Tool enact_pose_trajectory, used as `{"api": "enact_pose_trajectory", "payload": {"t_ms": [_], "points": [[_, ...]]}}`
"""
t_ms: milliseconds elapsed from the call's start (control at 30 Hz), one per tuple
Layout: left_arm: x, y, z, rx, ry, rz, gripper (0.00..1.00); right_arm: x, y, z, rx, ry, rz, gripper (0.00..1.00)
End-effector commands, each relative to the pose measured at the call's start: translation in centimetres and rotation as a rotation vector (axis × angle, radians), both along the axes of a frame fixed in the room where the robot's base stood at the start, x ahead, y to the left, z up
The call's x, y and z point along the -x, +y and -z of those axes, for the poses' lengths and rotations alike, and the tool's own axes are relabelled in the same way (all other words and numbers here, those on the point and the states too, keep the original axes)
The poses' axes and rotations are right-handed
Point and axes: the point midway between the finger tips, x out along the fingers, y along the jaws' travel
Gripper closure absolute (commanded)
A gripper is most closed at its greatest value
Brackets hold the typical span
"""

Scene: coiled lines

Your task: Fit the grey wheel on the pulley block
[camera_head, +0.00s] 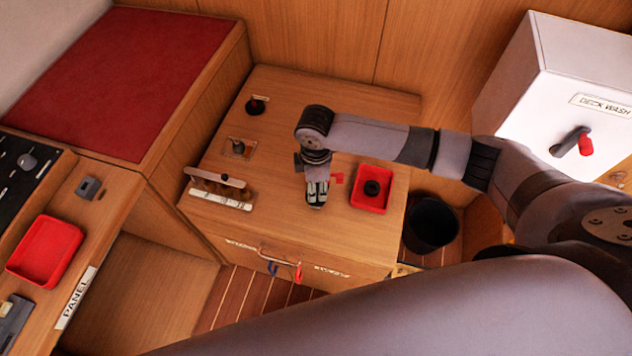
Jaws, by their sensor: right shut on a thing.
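My right gripper (316,203) points down above the front part of the wooden cabinet top, left of a red tray. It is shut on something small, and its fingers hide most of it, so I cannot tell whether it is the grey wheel. A small fitting on a pale square plate (239,147) stands on the left of the top; it may be the pulley block, but it is too small to be sure. A dark round piece (372,188) lies in the red tray (387,172). My left gripper is out of view.
A black knob (256,106) stands at the back left of the top. A wooden rack (220,188) sits at its front left. A small red part (337,179) shows beside my gripper. A black bin (432,224) is right of the cabinet. The top's back middle is clear.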

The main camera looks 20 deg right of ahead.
Motion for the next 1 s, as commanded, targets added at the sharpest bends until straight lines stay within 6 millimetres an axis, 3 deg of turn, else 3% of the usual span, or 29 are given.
{"api": "enact_pose_trajectory", "payload": {"t_ms": [1000], "points": [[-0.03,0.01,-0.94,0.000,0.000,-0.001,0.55,0.03,0.04,0.01,0.000,-0.001,0.001,0.89]]}}
